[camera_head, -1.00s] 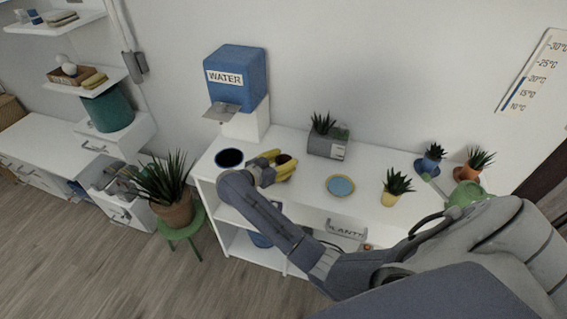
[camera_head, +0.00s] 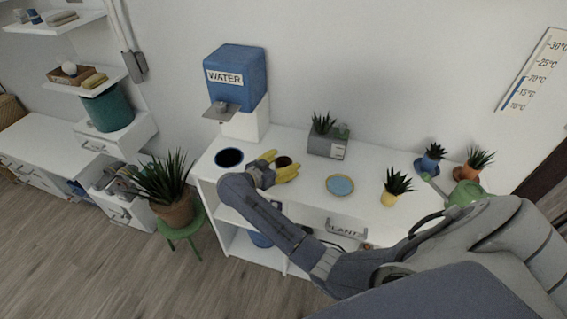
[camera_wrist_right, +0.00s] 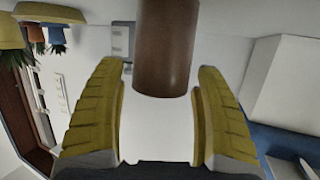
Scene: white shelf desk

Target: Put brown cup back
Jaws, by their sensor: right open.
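The brown cup (camera_head: 284,161) is at the white shelf desk's top, between the black-and-blue round dish and the blue plate. My right gripper (camera_head: 279,165) has yellow fingers, one on each side of the cup. In the right wrist view the cup (camera_wrist_right: 166,45) stands between the spread fingers (camera_wrist_right: 162,100), with a visible gap on both sides. The gripper is open and not clamped on the cup. The cup's lower part is hidden by the fingers in the head view. My left gripper is not in view.
A blue water dispenser (camera_head: 236,76) stands behind left, near the dark round dish (camera_head: 229,158). A blue plate (camera_head: 340,186) lies to the right. A grey planter (camera_head: 327,142) is behind; a yellow potted plant (camera_head: 390,198) and green watering can (camera_head: 466,194) are further right.

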